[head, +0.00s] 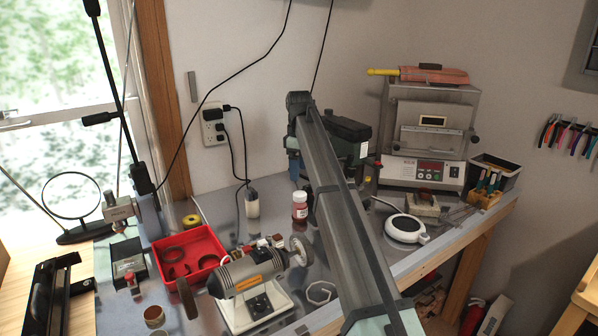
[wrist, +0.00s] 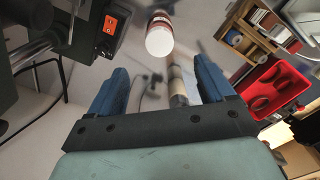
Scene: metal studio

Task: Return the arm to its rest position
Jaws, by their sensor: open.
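My arm (head: 345,215) reaches from the bottom edge of the head view up and away over the bench, its far end near the back wall. My gripper (wrist: 160,78) shows in the wrist view with its two blue fingers spread apart and nothing held between them.
The metal bench holds a red tray (head: 188,255), a bench grinder (head: 252,285), a red jar (head: 300,207), a white round device (head: 404,228) and a small furnace-like machine (head: 428,140). In the wrist view a machine with an orange switch (wrist: 109,24) stands close at the left. Cables hang on the wall.

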